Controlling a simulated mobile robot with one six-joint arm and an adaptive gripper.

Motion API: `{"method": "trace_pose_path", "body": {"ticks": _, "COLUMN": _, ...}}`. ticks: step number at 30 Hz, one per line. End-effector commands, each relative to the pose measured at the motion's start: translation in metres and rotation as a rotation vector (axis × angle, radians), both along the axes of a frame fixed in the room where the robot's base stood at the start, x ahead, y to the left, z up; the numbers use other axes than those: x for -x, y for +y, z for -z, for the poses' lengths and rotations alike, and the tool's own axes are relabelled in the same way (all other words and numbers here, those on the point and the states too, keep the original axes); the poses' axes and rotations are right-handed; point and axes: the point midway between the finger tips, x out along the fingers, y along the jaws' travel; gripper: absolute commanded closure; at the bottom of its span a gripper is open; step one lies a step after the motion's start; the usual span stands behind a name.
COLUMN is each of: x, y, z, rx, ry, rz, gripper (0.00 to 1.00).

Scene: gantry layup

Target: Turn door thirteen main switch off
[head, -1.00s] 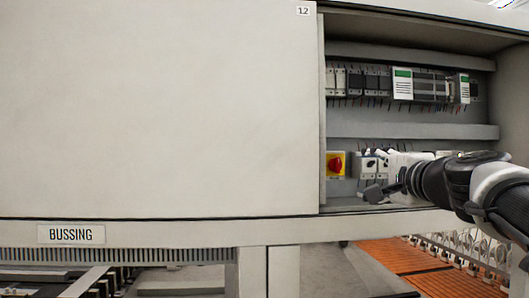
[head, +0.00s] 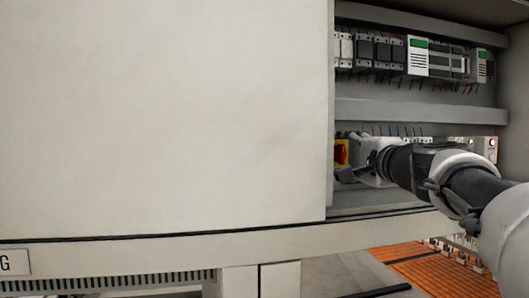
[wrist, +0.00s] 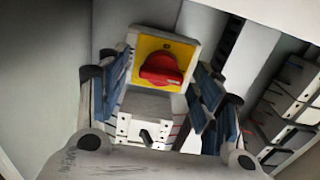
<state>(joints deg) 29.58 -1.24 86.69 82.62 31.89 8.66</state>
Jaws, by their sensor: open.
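The main switch is a red rotary knob (wrist: 161,69) on a yellow plate (wrist: 181,48), mounted low in the open cabinet bay. In the head view the switch's yellow plate (head: 341,153) shows at the bay's left edge, partly cut off by the closed panel. My gripper (wrist: 163,80) is open and empty. In the wrist view its blue-padded fingers stand to the left and right of the knob, which appears beyond them; no contact is visible. In the head view my gripper (head: 358,171) is just right of and below the switch.
A large closed panel (head: 165,110) fills the left. Beside the switch are pale modules (head: 372,146) partly hidden by my arm. Breakers and controllers (head: 418,57) line the upper rail. The bay's lower ledge (head: 375,205) runs below my gripper. An orange slatted surface (head: 445,275) lies lower right.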

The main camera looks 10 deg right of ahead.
Motion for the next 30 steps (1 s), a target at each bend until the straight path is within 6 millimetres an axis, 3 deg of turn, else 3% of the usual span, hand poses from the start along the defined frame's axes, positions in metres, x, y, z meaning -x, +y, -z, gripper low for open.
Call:
{"method": "trace_pose_path", "body": {"ticks": 12, "x": -0.0001, "y": -0.0014, "z": 0.0001, "rx": 0.000, "ry": 0.000, "rz": 0.001, "gripper": 0.40}}
{"method": "trace_pose_path", "body": {"ticks": 30, "x": -0.0002, "y": -0.0014, "z": 0.0001, "rx": 0.000, "ry": 0.000, "rz": 0.001, "gripper": 0.79}}
